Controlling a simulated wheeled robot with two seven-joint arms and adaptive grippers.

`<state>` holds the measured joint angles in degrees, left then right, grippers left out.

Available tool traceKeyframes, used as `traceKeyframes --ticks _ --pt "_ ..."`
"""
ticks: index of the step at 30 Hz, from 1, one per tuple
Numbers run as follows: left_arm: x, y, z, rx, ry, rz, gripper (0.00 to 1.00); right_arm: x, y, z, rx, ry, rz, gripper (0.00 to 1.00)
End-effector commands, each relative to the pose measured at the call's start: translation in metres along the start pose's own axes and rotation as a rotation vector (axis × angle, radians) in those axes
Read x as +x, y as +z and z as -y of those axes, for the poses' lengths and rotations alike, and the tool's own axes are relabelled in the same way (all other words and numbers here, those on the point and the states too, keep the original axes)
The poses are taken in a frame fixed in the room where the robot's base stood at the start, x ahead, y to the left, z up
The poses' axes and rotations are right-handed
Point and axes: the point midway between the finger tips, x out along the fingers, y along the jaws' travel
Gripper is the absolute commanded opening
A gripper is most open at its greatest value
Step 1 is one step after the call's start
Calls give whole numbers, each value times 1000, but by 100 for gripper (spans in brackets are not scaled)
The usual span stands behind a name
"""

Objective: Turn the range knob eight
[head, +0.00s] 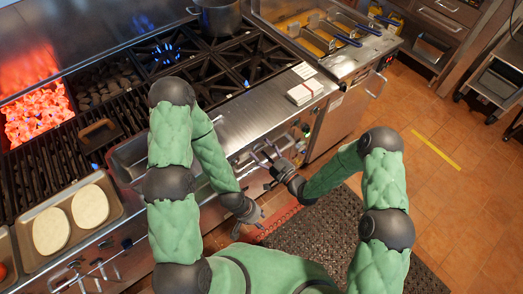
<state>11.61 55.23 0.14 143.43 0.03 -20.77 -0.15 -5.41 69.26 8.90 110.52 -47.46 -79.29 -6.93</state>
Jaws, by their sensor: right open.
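The range's front panel runs diagonally below the steel ledge, with small dark knobs (305,128) near its right end. I cannot tell which knob is number eight. My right gripper (267,157) is open, its fingers pointing up and left at the panel, close to the knobs. It looks empty, and I cannot tell whether it touches a knob. My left gripper (250,231) hangs lower, in front of the range and apart from the knobs. My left arm hides part of the panel.
A dark pot (218,17) stands on the burner grates (205,70), where blue flames show. Glowing coals (38,112) lie at the left. A fryer (318,35) with baskets is at the back right. A tray (118,212) holds flatbreads.

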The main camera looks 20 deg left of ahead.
Motion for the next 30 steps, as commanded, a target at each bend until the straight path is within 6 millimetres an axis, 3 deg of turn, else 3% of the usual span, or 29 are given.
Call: traceKeyframes --ticks 12,13,18,19,30 --pt "1 0 0 0 0 0 40 10 0 0 0 0 1 70" --pt "1 0 0 0 0 0 40 10 0 0 0 0 1 67" --pt "1 0 0 0 0 0 40 9 0 0 0 0 1 19" --pt "1 0 0 0 0 0 40 9 0 0 0 0 1 15" --pt "2 0 1 0 0 0 40 9 3 1 24 0 5 14"
